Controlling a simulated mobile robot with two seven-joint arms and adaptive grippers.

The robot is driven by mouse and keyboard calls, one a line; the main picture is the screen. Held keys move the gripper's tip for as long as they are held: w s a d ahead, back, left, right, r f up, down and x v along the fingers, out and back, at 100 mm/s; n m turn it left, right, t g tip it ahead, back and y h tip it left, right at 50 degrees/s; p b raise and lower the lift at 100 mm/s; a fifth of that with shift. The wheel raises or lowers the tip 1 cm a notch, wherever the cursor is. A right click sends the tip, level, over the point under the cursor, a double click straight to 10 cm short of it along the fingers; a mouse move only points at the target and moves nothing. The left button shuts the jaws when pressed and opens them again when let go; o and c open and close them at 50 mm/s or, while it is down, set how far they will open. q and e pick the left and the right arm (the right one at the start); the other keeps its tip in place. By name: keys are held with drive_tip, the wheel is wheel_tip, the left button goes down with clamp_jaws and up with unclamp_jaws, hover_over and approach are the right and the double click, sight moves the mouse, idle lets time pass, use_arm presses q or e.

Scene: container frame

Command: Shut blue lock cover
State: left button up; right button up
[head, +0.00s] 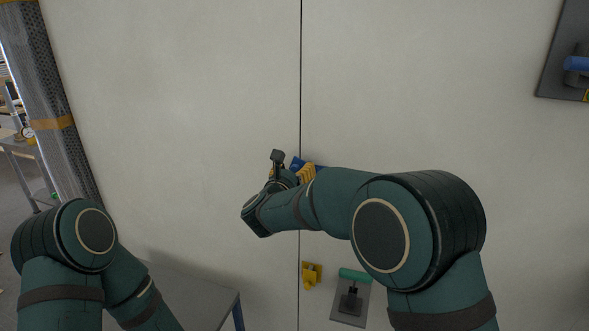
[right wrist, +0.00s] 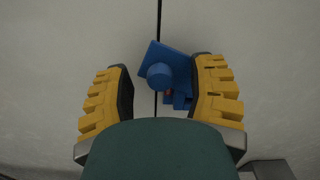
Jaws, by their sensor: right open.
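The blue lock cover (head: 296,162) is on the pale wall at the dark vertical seam, mostly hidden behind my right gripper (head: 290,173) in the head view. In the right wrist view the blue lock cover (right wrist: 176,62) is a tilted blue plate with a round knob. A small red spot shows below the knob. My right gripper (right wrist: 162,75) is open, with one yellow-padded finger on each side of the cover. The right finger is close to the cover's edge; I cannot tell whether they touch. My left gripper is out of view; only its arm shows at lower left.
A yellow fitting (head: 311,274) sits low by the seam. Beside it is a grey plate with a green handle (head: 355,275). A grey panel with a blue handle (head: 577,63) is at upper right. A grey tabletop (head: 195,292) is at lower left.

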clamp_jaws()
idle(0.4)
